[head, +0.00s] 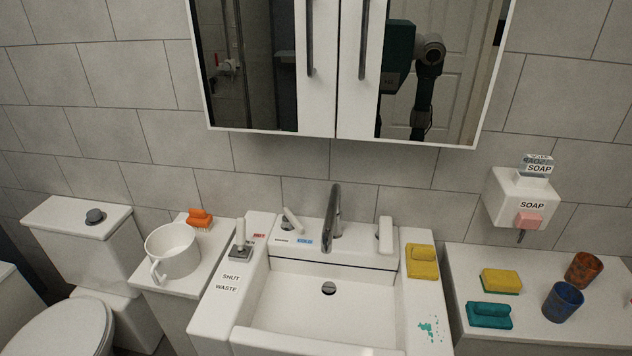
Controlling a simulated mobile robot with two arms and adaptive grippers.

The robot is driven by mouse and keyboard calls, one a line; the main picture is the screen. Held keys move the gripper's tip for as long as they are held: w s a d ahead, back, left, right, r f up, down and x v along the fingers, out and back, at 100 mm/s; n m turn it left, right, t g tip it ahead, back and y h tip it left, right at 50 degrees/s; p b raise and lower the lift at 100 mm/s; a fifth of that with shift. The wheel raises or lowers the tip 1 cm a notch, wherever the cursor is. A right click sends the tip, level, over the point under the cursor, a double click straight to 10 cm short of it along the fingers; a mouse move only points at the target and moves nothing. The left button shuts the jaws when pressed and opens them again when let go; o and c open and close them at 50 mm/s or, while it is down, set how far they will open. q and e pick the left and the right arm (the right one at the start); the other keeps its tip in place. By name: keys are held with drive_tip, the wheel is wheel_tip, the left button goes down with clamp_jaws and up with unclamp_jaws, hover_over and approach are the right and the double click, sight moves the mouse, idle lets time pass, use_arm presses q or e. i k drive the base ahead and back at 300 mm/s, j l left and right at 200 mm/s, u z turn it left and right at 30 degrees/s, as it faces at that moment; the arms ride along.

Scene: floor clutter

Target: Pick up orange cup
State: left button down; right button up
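The orange cup (584,269) stands upright on the white counter at the far right, near the back. Its surface looks mottled orange-brown. A blue cup (563,302) stands just in front of it and to its left, and may hide a small part of its lower edge. Neither of my grippers shows directly in the head view. A dark arm shape appears only as a reflection in the cabinet mirror.
A yellow sponge (501,281) and a teal brush (489,314) lie left of the cups on the right counter (463,262). A soap dispenser (519,198) hangs above it. The sink (320,310) fills the middle. A white mug (173,250) and orange brush (199,217) are left.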

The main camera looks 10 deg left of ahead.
sight(586, 267)
drive_tip(key=z, duration=1.25)
